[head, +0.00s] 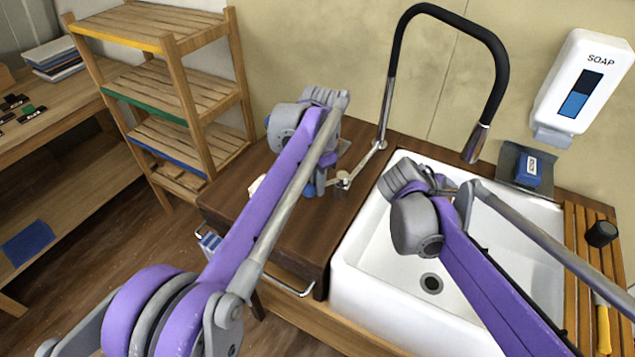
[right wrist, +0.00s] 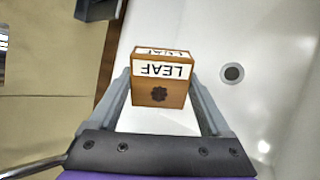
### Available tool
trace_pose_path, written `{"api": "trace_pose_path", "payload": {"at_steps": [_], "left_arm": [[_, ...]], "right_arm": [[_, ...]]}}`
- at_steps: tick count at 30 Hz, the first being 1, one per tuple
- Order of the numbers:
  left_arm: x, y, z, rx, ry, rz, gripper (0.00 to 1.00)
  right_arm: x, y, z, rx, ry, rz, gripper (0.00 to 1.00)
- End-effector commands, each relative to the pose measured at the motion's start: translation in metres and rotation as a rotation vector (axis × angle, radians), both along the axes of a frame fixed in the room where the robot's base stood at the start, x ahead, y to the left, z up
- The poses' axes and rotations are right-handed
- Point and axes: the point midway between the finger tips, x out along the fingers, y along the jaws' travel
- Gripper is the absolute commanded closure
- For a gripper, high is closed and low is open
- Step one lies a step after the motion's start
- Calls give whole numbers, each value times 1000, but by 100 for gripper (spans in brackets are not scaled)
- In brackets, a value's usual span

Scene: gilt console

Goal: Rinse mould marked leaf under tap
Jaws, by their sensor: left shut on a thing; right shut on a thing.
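The mould marked leaf (right wrist: 160,88) is an orange-brown block with a white LEAF label and a dark leaf mark. My right gripper (right wrist: 163,97) is shut on it, over the white sink (head: 345,285); the arm hides the mould in the head view. The tap (head: 402,50) has a black arched spout, its tip above and right of my right wrist. No water shows from it. My left gripper (head: 321,180) is low over the counter at the chrome tap lever (head: 343,181). It seems shut on the lever's end; the contact is partly hidden by the arm.
A soap dispenser (head: 580,88) hangs on the right wall above a blue sponge (head: 527,169). A slatted rack (head: 571,262) at the right holds a black cup (head: 601,233) and a yellow-handled tool (head: 603,322). A wooden shelf (head: 190,92) stands left of the counter (head: 222,199).

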Motion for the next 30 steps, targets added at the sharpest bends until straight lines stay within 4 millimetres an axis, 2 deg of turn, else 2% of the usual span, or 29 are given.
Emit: {"api": "trace_pose_path", "payload": {"at_steps": [25,26,30], "left_arm": [[4,2,1,0,-1,-60,100],[4,2,1,0,-2,-60,80],[4,2,0,-1,-1,-59,55]], "right_arm": [[0,0,0,0,0,0,76],[0,0,0,0,0,0,76],[0,0,0,0,0,0,76]]}}
